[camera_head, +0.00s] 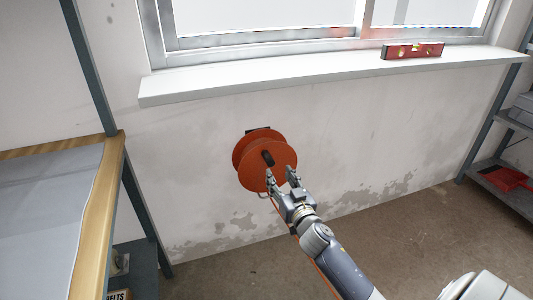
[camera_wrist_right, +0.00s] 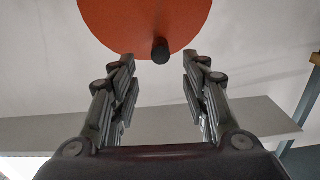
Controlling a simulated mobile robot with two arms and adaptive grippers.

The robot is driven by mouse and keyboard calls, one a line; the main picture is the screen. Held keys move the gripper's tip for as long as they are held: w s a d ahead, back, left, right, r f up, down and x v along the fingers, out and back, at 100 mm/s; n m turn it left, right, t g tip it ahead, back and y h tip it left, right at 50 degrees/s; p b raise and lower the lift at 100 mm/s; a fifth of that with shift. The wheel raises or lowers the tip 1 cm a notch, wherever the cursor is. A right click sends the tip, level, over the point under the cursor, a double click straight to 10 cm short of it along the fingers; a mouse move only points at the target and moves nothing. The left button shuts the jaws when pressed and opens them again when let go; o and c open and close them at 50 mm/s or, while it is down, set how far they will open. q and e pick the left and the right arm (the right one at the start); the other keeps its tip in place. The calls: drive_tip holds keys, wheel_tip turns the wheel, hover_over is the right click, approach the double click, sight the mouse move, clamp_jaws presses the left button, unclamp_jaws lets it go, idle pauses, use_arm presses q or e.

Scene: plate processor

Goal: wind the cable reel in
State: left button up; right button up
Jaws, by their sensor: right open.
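The orange cable reel (camera_head: 256,169) is mounted on the wall under the window sill. Its dark crank handle (camera_head: 268,158) sticks out from the reel's front face. In the right wrist view the reel (camera_wrist_right: 145,18) is at the top and the handle (camera_wrist_right: 160,50) shows end-on at its rim. My right gripper (camera_head: 281,172) is open in front of the reel, just below the handle. In the wrist view its fingers (camera_wrist_right: 158,72) are spread either side of the handle's line, with the handle beyond the tips. An orange cable (camera_head: 322,276) runs down behind my right arm. My left gripper is not in view.
A red spirit level (camera_head: 412,50) lies on the white window sill (camera_head: 300,76) above. A wood-edged workbench (camera_head: 98,220) stands at the left. A metal shelf with a red dustpan (camera_head: 503,178) stands at the right. The wall around the reel is clear.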

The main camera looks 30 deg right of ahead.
sight(271, 163)
drive_tip(key=b+x, duration=0.1)
drive_tip(key=x, duration=0.7)
drive_tip(key=shift+w, duration=0.3)
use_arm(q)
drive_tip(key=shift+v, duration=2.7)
use_arm(e)
drive_tip(key=shift+w+d, duration=0.1)
drive_tip(key=shift+w, duration=0.55)
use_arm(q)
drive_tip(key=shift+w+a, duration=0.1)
use_arm(e)
clamp_jaws()
